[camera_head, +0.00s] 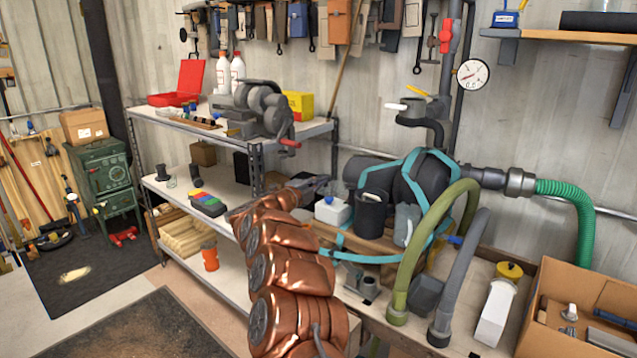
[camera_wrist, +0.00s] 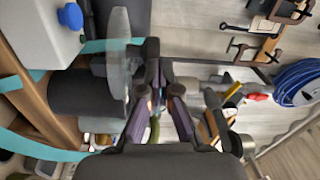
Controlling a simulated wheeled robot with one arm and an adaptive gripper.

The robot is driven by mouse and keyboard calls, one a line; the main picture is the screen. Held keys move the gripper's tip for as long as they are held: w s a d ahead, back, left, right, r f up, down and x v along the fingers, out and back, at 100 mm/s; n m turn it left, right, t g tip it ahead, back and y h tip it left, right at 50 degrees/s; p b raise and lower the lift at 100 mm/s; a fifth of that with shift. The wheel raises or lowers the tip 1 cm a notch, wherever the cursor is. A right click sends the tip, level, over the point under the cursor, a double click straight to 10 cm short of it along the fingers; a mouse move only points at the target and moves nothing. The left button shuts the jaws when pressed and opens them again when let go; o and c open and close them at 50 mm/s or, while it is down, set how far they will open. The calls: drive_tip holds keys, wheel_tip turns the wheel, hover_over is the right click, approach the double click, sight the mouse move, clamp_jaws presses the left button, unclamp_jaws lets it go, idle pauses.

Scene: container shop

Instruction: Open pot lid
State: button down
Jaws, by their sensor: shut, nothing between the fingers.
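A dark cylindrical pot (camera_head: 370,216) stands on the bench in the head view, with a pale lid-like top (camera_head: 377,191) at its rim. In the wrist view the pot (camera_wrist: 80,92) lies sideways at left. A grey translucent disc (camera_wrist: 118,50), apparently the lid, shows nearly edge-on at the pot's mouth and reaches past one side of it. I cannot tell whether it is seated or raised. My gripper (camera_head: 322,182) is left of and slightly above the pot. In the wrist view my gripper (camera_wrist: 155,72) is shut and empty, close beside the disc; contact is unclear.
A white container with a blue cap (camera_head: 331,211) stands left of the pot. A black machine with teal straps (camera_head: 415,182) is behind it. Green and grey hoses (camera_head: 428,245) arch at right. A cardboard box (camera_head: 578,300) sits at front right.

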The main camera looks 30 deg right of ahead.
drive_tip(key=shift+w, duration=0.2)
drive_tip(key=shift+d, duration=0.1)
idle(0.4)
idle(0.4)
drive_tip(key=w+a+b, duration=0.3)
drive_tip(key=w+a, duration=0.2)
drive_tip(key=a, duration=0.3)
drive_tip(key=shift+w, duration=0.15)
idle(1.3)
drive_tip(key=shift+w+a+r, duration=0.1)
drive_tip(key=shift+a, duration=0.05)
